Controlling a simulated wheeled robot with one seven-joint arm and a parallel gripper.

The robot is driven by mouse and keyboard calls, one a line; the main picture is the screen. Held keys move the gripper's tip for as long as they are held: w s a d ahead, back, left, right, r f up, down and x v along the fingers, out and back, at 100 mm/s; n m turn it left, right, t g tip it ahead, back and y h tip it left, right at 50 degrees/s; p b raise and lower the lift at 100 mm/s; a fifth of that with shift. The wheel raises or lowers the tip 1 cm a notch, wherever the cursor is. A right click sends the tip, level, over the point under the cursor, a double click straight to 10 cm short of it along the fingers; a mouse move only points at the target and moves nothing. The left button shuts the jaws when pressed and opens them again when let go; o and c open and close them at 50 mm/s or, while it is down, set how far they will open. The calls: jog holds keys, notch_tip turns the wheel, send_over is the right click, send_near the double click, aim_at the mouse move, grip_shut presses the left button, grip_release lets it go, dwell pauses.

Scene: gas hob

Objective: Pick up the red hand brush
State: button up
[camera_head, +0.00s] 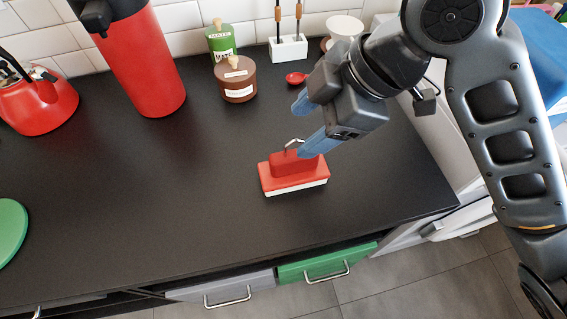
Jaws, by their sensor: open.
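The red hand brush (278,177) lies on the black counter with its white bristle side down. It has a raised red grip block on top and a thin metal loop at the back. My gripper (304,127) is open, with two blue fingers pointing left. The nearer finger is over the upper right of the brush in the picture and hides part of its top. The farther finger is above the counter behind the brush. Nothing is between the fingers. I cannot tell whether the nearer finger touches the brush.
A small red dish (296,78), a brown jar (236,82), a green tin (220,42) and a white holder (288,48) stand behind. A red flask (146,65) and red kettle (38,104) are at left. The black counter (130,200) is clear left of the brush.

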aim_at(292, 155)
jog(key=shift+n+h, duration=0.3)
jog(key=shift+h, duration=0.1)
jog(key=x, duration=0.2)
jog(key=d+x, duration=0.1)
jog(key=x, duration=0.4)
jog(key=shift+s+f, duration=0.15)
jog(key=shift+f, duration=0.4)
grip_shut()
